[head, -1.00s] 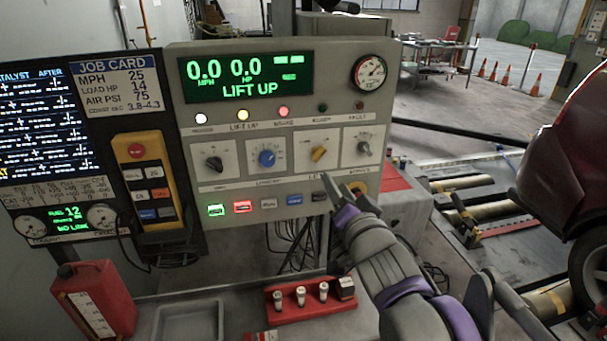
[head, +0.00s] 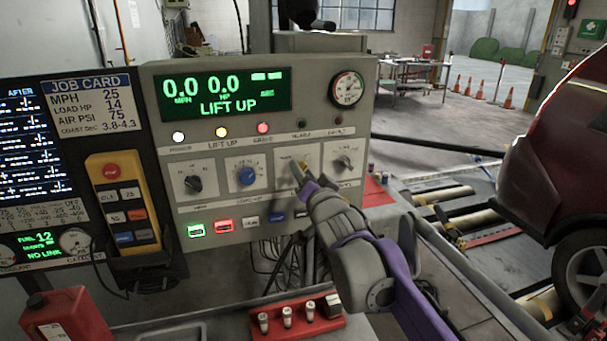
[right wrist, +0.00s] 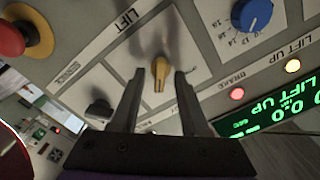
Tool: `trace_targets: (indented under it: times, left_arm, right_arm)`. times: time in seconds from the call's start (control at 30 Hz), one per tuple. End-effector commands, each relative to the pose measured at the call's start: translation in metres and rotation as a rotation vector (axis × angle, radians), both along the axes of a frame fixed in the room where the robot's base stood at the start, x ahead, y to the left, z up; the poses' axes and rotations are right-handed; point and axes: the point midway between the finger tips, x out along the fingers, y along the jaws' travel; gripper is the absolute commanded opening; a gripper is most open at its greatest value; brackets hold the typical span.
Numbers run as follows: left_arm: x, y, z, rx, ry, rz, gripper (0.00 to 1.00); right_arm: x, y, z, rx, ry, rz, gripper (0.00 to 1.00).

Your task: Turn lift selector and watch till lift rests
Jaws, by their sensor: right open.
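The lift selector is a yellow knob (right wrist: 160,73) on a pale panel marked LIFT in the right wrist view. In the head view the yellow knob (head: 304,168) is partly hidden by my right gripper (head: 304,180). My right gripper is open, with one finger on each side of the knob in the right wrist view (right wrist: 159,76); I cannot tell whether they touch it. The green display (head: 227,95) reads LIFT UP, with 0.0 MPH and 0.0 HP. The lift itself cannot be made out. My left gripper is not in view.
A blue knob (head: 247,176) and dark knobs sit beside the selector. Lit buttons (head: 224,225) run below. A yellow pendant (head: 122,203) with a red stop button hangs left. A red tray (head: 297,325) lies below. A red car (head: 556,150) stands by the rollers at right.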

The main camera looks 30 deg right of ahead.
Motion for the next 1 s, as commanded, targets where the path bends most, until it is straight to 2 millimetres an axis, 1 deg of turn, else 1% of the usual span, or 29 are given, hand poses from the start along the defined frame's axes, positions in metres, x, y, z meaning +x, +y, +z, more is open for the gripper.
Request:
trace_targets:
  times: [0.2,0.37,0.4,0.47,0.8,1.0]
  left_arm:
    - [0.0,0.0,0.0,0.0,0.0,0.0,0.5]
    - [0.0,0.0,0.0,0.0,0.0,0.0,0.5]
    - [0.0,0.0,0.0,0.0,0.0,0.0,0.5]
    - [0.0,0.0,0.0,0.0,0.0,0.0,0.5]
    - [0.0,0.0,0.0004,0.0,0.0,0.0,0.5]
    - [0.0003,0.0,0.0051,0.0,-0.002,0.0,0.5]
  right_arm:
    - [0.0001,0.0001,0.0,0.0,0.0,0.0,0.45]
    - [0.0,0.0001,0.0,0.0,0.0,0.0,0.16]
    - [0.0,0.0001,0.0,0.0,0.0,0.0,0.09]
    - [0.0,0.0001,0.0,0.0,0.0,0.0,0.0]
    - [-0.0001,0.0,0.0001,-0.003,0.001,0.0,0.0]
    - [0.0,0.0002,0.001,-0.046,0.011,0.0,0.0]
